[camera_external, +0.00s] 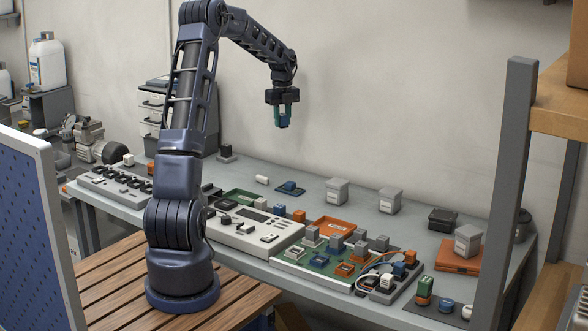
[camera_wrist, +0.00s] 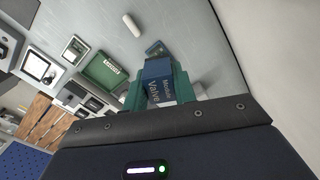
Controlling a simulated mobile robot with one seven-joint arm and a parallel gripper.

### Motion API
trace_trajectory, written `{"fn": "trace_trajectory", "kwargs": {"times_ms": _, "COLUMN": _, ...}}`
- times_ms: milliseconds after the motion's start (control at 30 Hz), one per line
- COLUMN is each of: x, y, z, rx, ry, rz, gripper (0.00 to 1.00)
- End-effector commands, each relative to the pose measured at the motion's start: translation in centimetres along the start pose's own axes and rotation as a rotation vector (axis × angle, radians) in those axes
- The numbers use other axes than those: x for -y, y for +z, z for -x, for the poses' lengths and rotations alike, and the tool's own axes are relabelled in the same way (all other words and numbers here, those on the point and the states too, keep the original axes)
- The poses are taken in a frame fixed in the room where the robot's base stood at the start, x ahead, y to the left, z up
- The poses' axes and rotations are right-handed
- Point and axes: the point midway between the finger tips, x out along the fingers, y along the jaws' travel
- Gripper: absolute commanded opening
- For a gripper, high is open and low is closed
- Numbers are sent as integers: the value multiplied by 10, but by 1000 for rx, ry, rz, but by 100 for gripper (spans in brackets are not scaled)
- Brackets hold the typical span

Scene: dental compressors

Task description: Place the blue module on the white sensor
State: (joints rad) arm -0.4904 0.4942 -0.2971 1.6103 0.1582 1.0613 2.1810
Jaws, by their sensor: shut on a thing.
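My gripper (camera_external: 282,110) is held high above the workbench, its green fingers shut on the blue module (camera_external: 283,123). In the wrist view the blue module (camera_wrist: 157,70) sits between the fingers of my gripper (camera_wrist: 157,92), with a white label reading "Valve" and a partly hidden second word. A small white rounded piece (camera_external: 262,179) lies at the back of the bench; it also shows in the wrist view (camera_wrist: 133,25). I cannot tell whether it is the white sensor, as other small white pieces are also on the bench.
The grey bench (camera_external: 335,213) carries a green tray (camera_external: 240,197), a white control panel (camera_external: 250,233), an orange tray (camera_external: 338,227) and a crowded green board (camera_external: 325,260). Grey boxes (camera_external: 337,191) stand at the back. A grey post (camera_external: 506,180) rises at the right. Air around my gripper is clear.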

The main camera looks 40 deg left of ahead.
Motion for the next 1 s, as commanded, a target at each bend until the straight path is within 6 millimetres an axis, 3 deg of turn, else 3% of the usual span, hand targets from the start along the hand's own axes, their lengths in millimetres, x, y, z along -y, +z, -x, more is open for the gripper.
{"fn": "trace_trajectory", "kwargs": {"times_ms": 33, "x": 16, "y": -19, "z": 1, "rx": 0, "ry": 0, "rz": -29, "gripper": 4}}
{"fn": "trace_trajectory", "kwargs": {"times_ms": 200, "x": 61, "y": -79, "z": 2, "rx": 0, "ry": 0, "rz": -107, "gripper": 4}}
{"fn": "trace_trajectory", "kwargs": {"times_ms": 500, "x": 124, "y": -194, "z": 4, "rx": 0, "ry": 1, "rz": -245, "gripper": 4}}
{"fn": "trace_trajectory", "kwargs": {"times_ms": 700, "x": 155, "y": -277, "z": 6, "rx": 0, "ry": 1, "rz": -338, "gripper": 4}}
{"fn": "trace_trajectory", "kwargs": {"times_ms": 1000, "x": 182, "y": -406, "z": 8, "rx": 0, "ry": 1, "rz": -477, "gripper": 4}}
